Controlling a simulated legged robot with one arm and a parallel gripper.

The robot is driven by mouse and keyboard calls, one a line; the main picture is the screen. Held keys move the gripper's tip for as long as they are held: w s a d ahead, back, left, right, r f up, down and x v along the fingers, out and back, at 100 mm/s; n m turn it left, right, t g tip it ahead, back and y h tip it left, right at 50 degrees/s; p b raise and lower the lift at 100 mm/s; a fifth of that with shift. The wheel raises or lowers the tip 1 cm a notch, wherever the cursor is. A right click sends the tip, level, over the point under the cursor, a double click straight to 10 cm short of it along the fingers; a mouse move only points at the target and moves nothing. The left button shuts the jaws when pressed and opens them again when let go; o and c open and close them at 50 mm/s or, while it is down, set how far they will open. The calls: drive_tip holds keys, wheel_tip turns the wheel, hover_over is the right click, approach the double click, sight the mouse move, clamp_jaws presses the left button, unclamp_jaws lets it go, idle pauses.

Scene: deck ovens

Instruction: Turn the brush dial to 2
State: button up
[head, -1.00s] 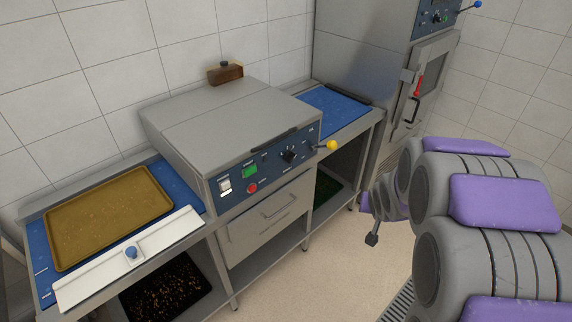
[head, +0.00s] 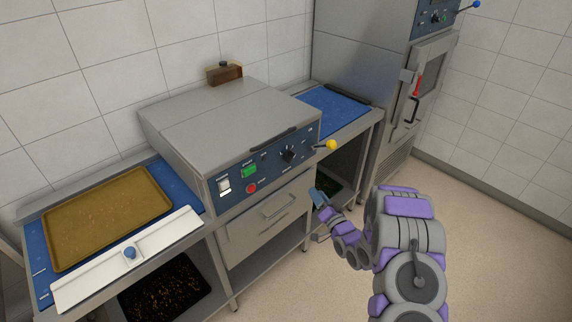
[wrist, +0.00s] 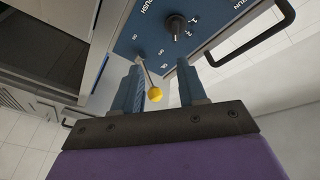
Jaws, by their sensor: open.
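The black brush dial (head: 288,155) sits on the dark blue control panel (head: 219,199) of the steel machine, left of a lever with a yellow ball (head: 331,145). In the wrist view the dial (wrist: 176,25) is just beyond my fingers, and the yellow ball (wrist: 155,95) appears between them. My gripper (head: 318,197) is in front of the machine, below and right of the dial, apart from it. In the wrist view my gripper (wrist: 160,85) is open, with its two blue fingers spread. The dial's setting is too small to read.
A green button (head: 249,171), a red button (head: 252,188) and a white switch (head: 224,185) share the panel. A drawer handle (head: 279,207) is below. A brown tray (head: 108,218) lies left. A tall oven (head: 365,60) stands right. Floor in front is clear.

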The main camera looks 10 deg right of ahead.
drive_tip(key=s+a+m+t+y, duration=0.1)
drive_tip(key=t, duration=0.1)
drive_tip(key=b, duration=0.3)
approach(292, 160)
drive_tip(key=x, duration=0.8)
drive_tip(key=shift+w, duration=0.25)
drive_tip(key=shift+c, duration=0.3)
clamp_jaws()
